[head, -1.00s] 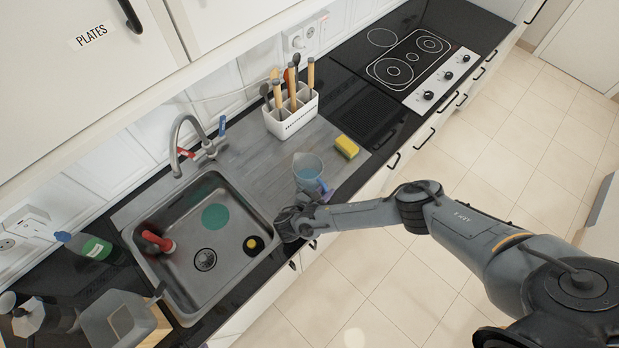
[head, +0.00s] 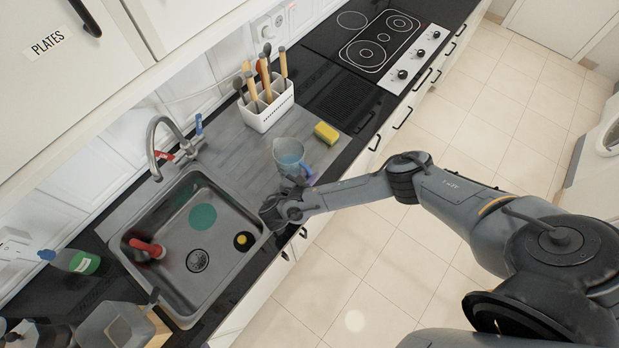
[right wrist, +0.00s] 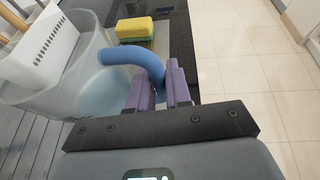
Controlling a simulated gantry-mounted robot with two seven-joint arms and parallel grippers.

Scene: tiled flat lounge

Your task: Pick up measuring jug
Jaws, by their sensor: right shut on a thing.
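The measuring jug (head: 289,151) is clear with a blue handle and stands on the grey drainboard to the right of the sink. My right gripper (head: 298,177) is at the jug's near side. In the right wrist view its purple fingers (right wrist: 161,88) are shut on the blue handle (right wrist: 130,57), and the clear jug body (right wrist: 85,75) is left of them. I cannot tell whether the jug's base touches the drainboard. My left gripper is not in view.
A white utensil holder (head: 266,108) and a yellow sponge (head: 326,133) are close behind the jug. The sink (head: 186,285) with a red-handled item (head: 150,248) is to the left. The hob (head: 385,45) is at the far right. Cupboards hang at the upper left.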

